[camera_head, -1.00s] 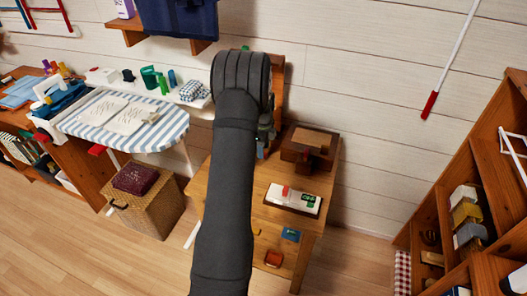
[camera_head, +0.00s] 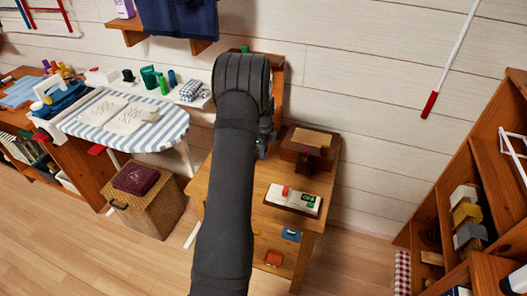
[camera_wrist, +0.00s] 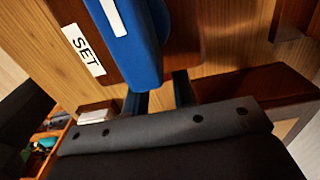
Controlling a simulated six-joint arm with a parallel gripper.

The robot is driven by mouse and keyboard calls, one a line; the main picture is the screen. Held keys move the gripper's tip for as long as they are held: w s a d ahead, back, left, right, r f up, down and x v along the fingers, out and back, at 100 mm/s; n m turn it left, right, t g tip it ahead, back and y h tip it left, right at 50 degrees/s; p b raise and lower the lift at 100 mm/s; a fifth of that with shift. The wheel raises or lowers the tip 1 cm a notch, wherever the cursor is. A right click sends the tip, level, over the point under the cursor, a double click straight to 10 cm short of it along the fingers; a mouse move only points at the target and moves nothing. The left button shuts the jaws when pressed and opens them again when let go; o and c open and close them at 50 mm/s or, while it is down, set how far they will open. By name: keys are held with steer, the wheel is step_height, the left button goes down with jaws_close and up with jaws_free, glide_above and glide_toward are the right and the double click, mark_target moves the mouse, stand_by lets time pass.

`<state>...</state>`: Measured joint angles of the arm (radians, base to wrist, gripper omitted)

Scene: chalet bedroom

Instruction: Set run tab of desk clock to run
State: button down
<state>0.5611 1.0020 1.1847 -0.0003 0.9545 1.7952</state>
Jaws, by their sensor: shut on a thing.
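In the wrist view, a blue tab (camera_wrist: 132,58) with a white stripe lies against a dark wooden plate (camera_wrist: 205,45), which I take to be part of the desk clock. A white label reading SET (camera_wrist: 83,50) is beside the tab on the left. My gripper (camera_wrist: 160,92) is shut on the end of the tab, with a dark finger on each side. No RUN label shows. In the head view, my arm hides the gripper and most of the clock; only a wooden part (camera_head: 278,85) shows behind it.
The wooden desk (camera_head: 265,190) holds a brown wooden box (camera_head: 308,150) and a white item with red and green parts (camera_head: 293,198) to the right. A striped ironing board (camera_head: 150,130) stands left. A shelf unit (camera_head: 430,200) is at right.

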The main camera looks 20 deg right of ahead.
step_height(320, 180, up, 3)
steer(key=shift+r, duration=0.15)
steer(key=c, duration=1.2)
jaws_free()
steer(key=shift+o, duration=0.2)
steer(key=shift+r, duration=0.1)
step_height(320, 180, up, 17)
step_height(320, 180, down, 17)
steer(key=shift+f, duration=0.15)
